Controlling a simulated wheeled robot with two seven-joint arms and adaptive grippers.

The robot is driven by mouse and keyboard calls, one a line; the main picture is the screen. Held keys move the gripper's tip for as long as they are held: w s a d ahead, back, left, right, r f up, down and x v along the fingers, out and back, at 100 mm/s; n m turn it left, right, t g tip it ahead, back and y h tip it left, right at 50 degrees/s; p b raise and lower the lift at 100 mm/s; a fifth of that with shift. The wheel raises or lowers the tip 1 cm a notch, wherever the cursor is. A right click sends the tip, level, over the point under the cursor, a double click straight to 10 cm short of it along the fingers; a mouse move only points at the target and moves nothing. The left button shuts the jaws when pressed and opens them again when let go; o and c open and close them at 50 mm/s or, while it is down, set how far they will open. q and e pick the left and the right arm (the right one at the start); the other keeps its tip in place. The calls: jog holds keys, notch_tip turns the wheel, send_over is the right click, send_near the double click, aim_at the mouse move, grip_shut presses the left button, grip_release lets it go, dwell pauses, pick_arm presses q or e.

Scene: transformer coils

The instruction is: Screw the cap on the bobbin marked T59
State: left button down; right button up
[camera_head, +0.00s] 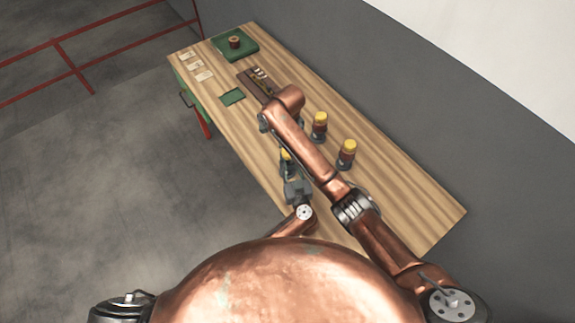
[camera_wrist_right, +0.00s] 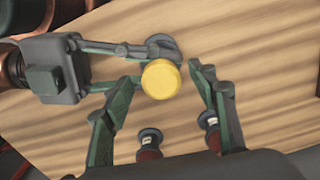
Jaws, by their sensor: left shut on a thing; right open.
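A yellow cap (camera_wrist_right: 161,79) sits on top of an upright bobbin in the right wrist view; the bobbin's body is mostly hidden under it, and its dark round base (camera_wrist_right: 164,42) shows behind. My left gripper (camera_wrist_right: 144,64) comes in from the left and is shut on this bobbin below the cap. In the head view the left gripper (camera_head: 288,172) is at the table's near edge. My right gripper (camera_wrist_right: 162,73) is open, its fingers on either side of the cap with gaps showing; the right arm hides it in the head view. The T59 mark is not legible.
A dark rack (camera_head: 252,80), a green mat (camera_head: 232,97), paper labels (camera_head: 195,66) and a green tray (camera_head: 221,45) lie toward the far end.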

pick_arm(q)
jog(key=shift+f, duration=0.1)
pick_arm(e)
jog(key=shift+w+r, duration=0.3)
jog(key=shift+r, duration=0.95)
jog(key=shift+s+d+r, duration=0.1)
jog(key=shift+d+r, duration=0.05)
jog(key=shift+r, duration=0.15)
notch_tip(320, 180, up, 9)
jog(key=shift+s, duration=0.25)
pick_arm(q)
jog(key=c, duration=1.7)
grip_release()
jog(key=shift+s, duration=0.1)
jog(key=v, duration=1.2)
